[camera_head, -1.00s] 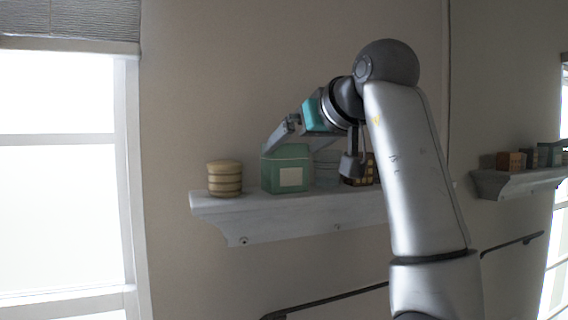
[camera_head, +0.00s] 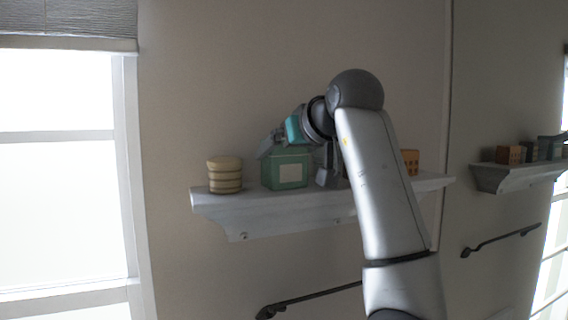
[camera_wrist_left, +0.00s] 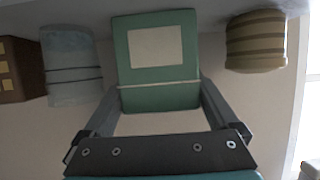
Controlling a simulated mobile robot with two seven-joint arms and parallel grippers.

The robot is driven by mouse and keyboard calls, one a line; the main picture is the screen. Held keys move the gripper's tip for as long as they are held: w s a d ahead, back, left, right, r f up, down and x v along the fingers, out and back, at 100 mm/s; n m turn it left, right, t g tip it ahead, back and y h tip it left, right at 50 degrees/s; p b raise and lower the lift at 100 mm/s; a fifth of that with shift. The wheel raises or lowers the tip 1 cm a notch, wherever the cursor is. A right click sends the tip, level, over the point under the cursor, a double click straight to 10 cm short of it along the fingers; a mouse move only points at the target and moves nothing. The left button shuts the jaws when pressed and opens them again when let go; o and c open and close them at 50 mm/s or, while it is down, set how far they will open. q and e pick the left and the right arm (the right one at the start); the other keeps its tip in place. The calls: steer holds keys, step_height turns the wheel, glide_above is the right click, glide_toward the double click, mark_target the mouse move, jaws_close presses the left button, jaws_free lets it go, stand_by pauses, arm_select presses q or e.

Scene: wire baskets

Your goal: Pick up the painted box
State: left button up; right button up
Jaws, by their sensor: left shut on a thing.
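The painted box (camera_head: 290,170) is green with a pale label on its front and stands on the wall shelf (camera_head: 240,204). It also shows in the left wrist view (camera_wrist_left: 158,70), with its label facing the camera. My left gripper (camera_head: 293,160) reaches it from above. In the left wrist view its fingers (camera_wrist_left: 158,98) lie along both sides of the box, shut on it. The box appears upright and still at shelf height. My right gripper is in neither view.
A striped round tin (camera_head: 225,175) stands left of the box. In the left wrist view, a bluish-grey jar (camera_wrist_left: 72,65) and a brown box with yellow squares (camera_wrist_left: 20,68) stand on its other side. An orange item (camera_head: 410,161) is farther right. A second shelf (camera_head: 505,181) holds small boxes.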

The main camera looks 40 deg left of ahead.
arm_select(q)
steer(key=c, duration=0.5)
steer(key=shift+r, duration=0.1)
